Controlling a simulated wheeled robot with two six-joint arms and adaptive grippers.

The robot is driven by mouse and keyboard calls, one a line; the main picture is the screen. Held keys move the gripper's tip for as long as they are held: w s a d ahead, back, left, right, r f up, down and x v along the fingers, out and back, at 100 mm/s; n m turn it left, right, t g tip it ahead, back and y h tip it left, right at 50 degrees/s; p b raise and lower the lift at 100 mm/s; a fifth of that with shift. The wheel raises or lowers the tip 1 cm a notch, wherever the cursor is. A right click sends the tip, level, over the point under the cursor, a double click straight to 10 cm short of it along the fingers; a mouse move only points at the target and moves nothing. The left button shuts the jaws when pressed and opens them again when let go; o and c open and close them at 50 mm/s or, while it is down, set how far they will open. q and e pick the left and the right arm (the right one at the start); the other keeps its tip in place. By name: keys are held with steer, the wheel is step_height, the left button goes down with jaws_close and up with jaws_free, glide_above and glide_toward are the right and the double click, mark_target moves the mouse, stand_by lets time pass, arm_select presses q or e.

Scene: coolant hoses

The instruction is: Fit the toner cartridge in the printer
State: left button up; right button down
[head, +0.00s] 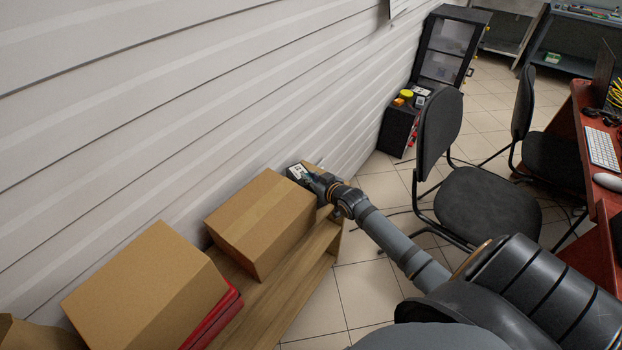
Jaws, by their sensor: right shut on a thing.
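My right gripper (313,180) is at the far end of the wooden shelf, close to the white wall and just beyond a cardboard box. It is shut on a small dark thing with a pale label (298,173), which looks like the toner cartridge. The thing is small in the picture and partly hidden by the gripper, so its shape is hard to tell. My left gripper is out of view. I cannot make out a printer for certain.
Cardboard boxes (262,222) (150,290) and a red item (214,316) are on the wooden shelf (305,285) along the wall. Black chairs (485,205) stand right of my arm. A red desk (582,150) holds a keyboard (602,149). A dark cabinet (398,128) stands farther back. Tiled floor (365,290) lies between.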

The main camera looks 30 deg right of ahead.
steer(key=c, duration=1.3)
jaws_free()
steer(key=shift+r, duration=0.15)
steer(key=p+v, duration=0.7)
steer(key=v, duration=0.5)
steer(key=shift+s, duration=0.1)
